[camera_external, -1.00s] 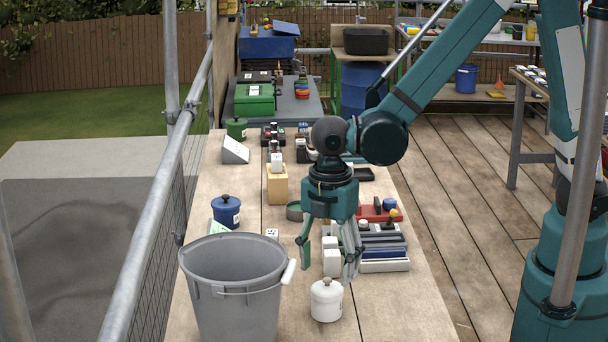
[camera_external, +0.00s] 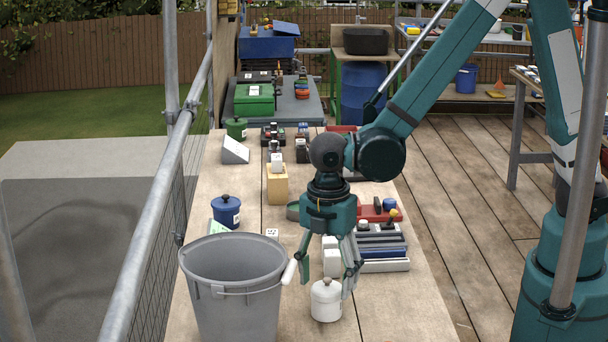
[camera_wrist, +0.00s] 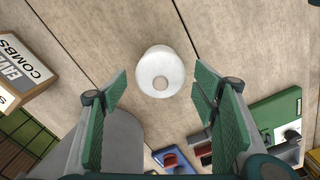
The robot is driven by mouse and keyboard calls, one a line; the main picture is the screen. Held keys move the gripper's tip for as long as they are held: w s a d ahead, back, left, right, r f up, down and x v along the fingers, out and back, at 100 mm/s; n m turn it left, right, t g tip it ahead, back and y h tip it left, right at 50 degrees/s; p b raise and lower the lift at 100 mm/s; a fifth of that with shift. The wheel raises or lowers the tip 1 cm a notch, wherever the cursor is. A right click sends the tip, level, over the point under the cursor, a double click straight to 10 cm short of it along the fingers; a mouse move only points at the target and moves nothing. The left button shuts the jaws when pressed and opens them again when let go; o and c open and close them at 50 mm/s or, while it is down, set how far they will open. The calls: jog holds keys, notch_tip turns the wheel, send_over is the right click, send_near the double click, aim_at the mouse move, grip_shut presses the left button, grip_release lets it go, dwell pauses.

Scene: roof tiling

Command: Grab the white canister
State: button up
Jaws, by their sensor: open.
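The white canister (camera_external: 326,300) stands upright near the front of the wooden bench in the external view, with a round lid and knob. In the wrist view the white canister (camera_wrist: 160,72) is seen from above, ahead of the fingertips and roughly centred between them. My gripper (camera_external: 326,285) is open and empty, with its fingers pointing down at about the canister's lid height in the picture. In the wrist view my gripper (camera_wrist: 158,88) has its green-padded fingers spread wide on either side. I cannot tell exactly how far the fingertips are from the canister.
A grey bucket (camera_external: 232,290) stands close left of the canister, its white handle grip near my left finger. White boxes (camera_external: 332,257) and a rack of grey bars (camera_external: 383,246) lie behind. A blue pot (camera_external: 226,211) stands farther back left. The bench right of the canister is clear.

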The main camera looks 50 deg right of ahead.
aim_at(327, 298)
dwell(0.3)
jog(key=shift+f+b, duration=0.45)
jog(key=shift+f, duration=2.15)
jog(key=c, duration=1)
